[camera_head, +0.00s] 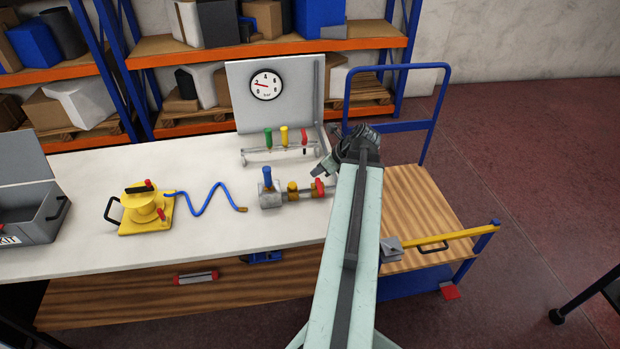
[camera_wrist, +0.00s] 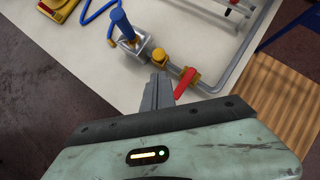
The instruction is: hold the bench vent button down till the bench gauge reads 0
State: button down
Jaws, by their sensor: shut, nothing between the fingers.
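The bench gauge (camera_head: 266,85) is a white round dial on a grey back panel. Its red needle points left; the exact figure is too small to read. A pipe assembly on the bench has a grey block with a blue post (camera_head: 267,176), a yellow fitting (camera_head: 293,187) and a red lever (camera_head: 319,187). In the wrist view these are the blue post (camera_wrist: 122,22), yellow fitting (camera_wrist: 160,59) and red lever (camera_wrist: 185,82). I cannot tell which part is the vent button. My gripper (camera_head: 317,172) is shut and empty, near the red lever and apart from the blue post; contact is unclear.
A pipe rail with green, yellow and red handles (camera_head: 284,136) stands behind. A yellow suction device (camera_head: 147,208) with a blue hose (camera_head: 208,201) sits left. A wooden-topped cart (camera_head: 425,215) stands right. The bench's front left (camera_head: 90,260) is bare.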

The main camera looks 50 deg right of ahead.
jog(key=b, duration=0.8)
send_near(292, 186)
jog(key=s+f+x, duration=0.1)
jog(key=x, duration=0.4)
jog(key=shift+w+d+f+b, duration=0.3)
jog(key=shift+w+d+b, duration=0.15)
jog(key=shift+w, duration=0.2)
jog(key=shift+f, duration=0.1)
